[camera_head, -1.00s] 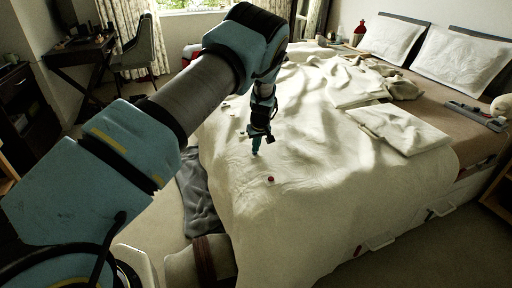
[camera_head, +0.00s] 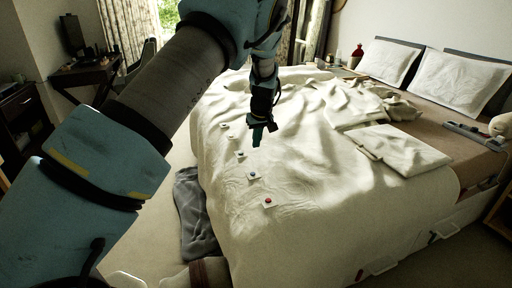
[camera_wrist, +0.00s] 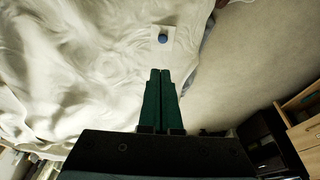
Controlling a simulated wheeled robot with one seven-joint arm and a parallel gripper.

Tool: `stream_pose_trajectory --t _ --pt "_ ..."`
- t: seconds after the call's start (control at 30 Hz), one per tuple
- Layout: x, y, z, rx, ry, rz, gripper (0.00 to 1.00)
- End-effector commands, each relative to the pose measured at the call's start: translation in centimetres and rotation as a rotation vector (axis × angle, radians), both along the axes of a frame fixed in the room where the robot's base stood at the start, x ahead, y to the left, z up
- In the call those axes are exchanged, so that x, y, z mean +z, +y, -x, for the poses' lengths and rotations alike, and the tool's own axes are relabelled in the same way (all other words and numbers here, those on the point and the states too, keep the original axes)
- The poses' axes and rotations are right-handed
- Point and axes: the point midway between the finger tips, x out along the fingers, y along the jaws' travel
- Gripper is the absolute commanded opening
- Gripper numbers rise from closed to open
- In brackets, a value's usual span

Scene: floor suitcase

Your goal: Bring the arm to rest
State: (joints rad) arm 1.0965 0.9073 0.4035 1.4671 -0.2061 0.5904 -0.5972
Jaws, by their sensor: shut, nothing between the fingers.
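My arm reaches from the lower left over the bed in the head view. My gripper (camera_head: 257,138) hangs fingers down over the white bedspread (camera_head: 310,190). In the wrist view my gripper (camera_wrist: 161,72) shows two green fingers pressed together with nothing between them. A white tile with a blue button (camera_wrist: 163,38) lies just beyond the fingertips in that view. I cannot tell the exact gap between the fingertips and the bedspread.
A tile with a red button (camera_head: 268,202) and one with a blue button (camera_head: 252,175) lie on the bedspread, with more tiles behind. Folded cloth (camera_head: 400,150) and pillows (camera_head: 465,70) are on the right. A desk (camera_head: 85,75) stands back left.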

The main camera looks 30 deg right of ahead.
Motion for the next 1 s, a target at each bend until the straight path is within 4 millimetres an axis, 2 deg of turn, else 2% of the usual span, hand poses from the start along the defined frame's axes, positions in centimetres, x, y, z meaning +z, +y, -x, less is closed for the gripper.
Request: stream_pose_trajectory --t 0.43,0.57,0.67,0.77,0.8,0.87,0.9,1.0 --pt "0.1 0.1 -0.1 0.001 0.000 0.000 0.00" --pt "1.0 2.6 -0.8 0.021 0.013 0.002 0.00" --pt "2.6 7.5 -1.8 0.050 0.040 0.005 0.00" --pt "4.7 14.3 -1.9 0.076 0.075 0.008 0.00" --pt "5.6 17.1 -1.6 0.084 0.090 0.011 0.00" --pt "6.8 21.3 -0.6 0.089 0.107 0.016 0.00" --pt "7.6 23.9 0.2 0.091 0.117 0.018 0.00" --pt "9.5 30.2 3.3 0.087 0.137 0.023 0.00"
